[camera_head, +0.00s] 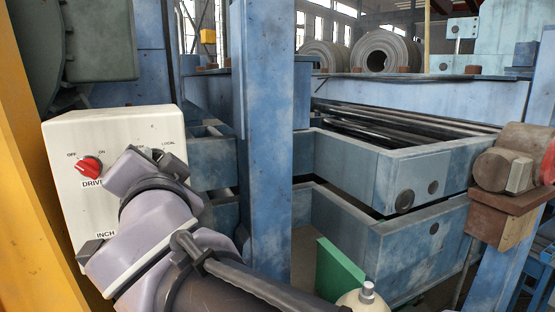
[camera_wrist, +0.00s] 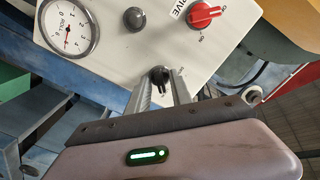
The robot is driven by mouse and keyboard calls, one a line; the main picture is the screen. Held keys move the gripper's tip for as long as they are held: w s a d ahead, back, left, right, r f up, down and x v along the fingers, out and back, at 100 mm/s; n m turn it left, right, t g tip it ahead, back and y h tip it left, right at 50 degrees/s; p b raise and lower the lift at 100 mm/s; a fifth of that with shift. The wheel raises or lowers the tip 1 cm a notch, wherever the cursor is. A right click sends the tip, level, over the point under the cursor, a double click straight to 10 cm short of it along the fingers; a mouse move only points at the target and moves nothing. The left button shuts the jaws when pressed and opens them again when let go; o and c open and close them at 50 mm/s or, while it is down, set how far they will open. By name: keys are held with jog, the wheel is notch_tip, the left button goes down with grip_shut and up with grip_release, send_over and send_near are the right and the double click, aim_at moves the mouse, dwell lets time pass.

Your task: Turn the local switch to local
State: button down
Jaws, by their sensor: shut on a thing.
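The white control box (camera_head: 70,150) stands at the left in the head view and fills the upper part of the wrist view (camera_wrist: 110,65). The local switch (camera_wrist: 160,74) is a small black knob on its face in the wrist view. My gripper (camera_wrist: 161,84) is shut on this knob, with one grey finger on each side. In the head view my arm covers most of the switch. The LOCAL label shows above my wrist there. The switch's exact pointing direction is hard to tell.
A red DRIVE knob (camera_head: 89,167), a black button (camera_wrist: 135,19) and a round gauge (camera_wrist: 67,27) share the box face. A yellow post (camera_head: 30,180) stands at the left edge.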

jog(key=c, duration=1.5)
grip_release()
